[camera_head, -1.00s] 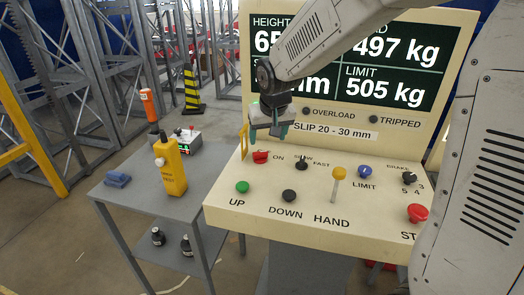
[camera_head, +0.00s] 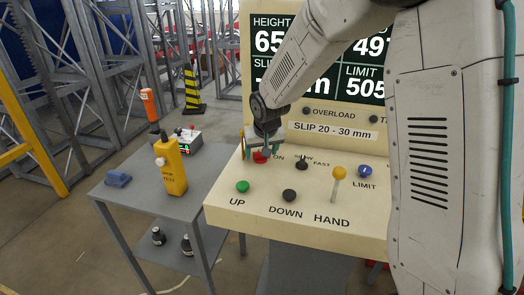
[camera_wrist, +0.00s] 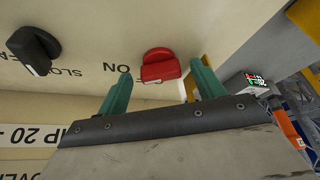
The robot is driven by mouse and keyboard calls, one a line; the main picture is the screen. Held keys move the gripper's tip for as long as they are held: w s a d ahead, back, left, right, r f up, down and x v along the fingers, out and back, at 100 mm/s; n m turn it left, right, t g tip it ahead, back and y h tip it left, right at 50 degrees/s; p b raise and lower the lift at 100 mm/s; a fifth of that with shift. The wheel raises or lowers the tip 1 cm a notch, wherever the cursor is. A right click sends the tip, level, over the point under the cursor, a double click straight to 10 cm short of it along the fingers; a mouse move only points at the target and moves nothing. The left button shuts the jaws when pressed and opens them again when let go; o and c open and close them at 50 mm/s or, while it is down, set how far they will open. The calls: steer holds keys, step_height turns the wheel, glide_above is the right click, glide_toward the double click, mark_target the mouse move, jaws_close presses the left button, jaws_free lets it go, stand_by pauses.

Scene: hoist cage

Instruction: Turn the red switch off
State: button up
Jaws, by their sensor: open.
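The red switch (camera_head: 261,157) sits at the upper left of the cream control panel (camera_head: 225,212), beside the printed word ON. My gripper (camera_head: 262,149) is right at it in the head view and partly covers it. In the wrist view the red switch (camera_wrist: 160,66) shows a raised grip bar and lies just beyond the two green fingertips, roughly between them. My gripper (camera_wrist: 160,82) is open there, with nothing between its fingers. I cannot tell whether a fingertip touches the switch.
A black SLOW/FAST knob (camera_head: 302,162) stands right of the switch; it also shows in the wrist view (camera_wrist: 33,49). A yellow-knobbed HAND lever (camera_head: 338,180), green UP button (camera_head: 242,187) and black DOWN button (camera_head: 289,195) are nearby. A yellow bracket (camera_head: 243,143) stands close on the left.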

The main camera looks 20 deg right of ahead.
steer(key=c, duration=1)
steer(key=shift+n, duration=0.4)
steer(key=n, duration=0.1)
steer(key=n+y, duration=0.1)
steer(key=n, duration=0.1)
steer(key=n+y, duration=0.1)
steer(key=shift+d+f+n+g, duration=0.1)
steer(key=shift+d+n+g, duration=0.2)
steer(key=shift+n, duration=0.1)
steer(key=n+y, duration=0.1)
steer(key=n, duration=0.2)
steer(key=n+g+y, duration=0.1)
steer(key=n, duration=0.2)
steer(key=shift+w+d+g, duration=0.15)
steer(key=shift+d+g, duration=0.05)
steer(key=shift+g, duration=0.1)
steer(key=shift+n, duration=0.3)
steer(key=o, duration=1)
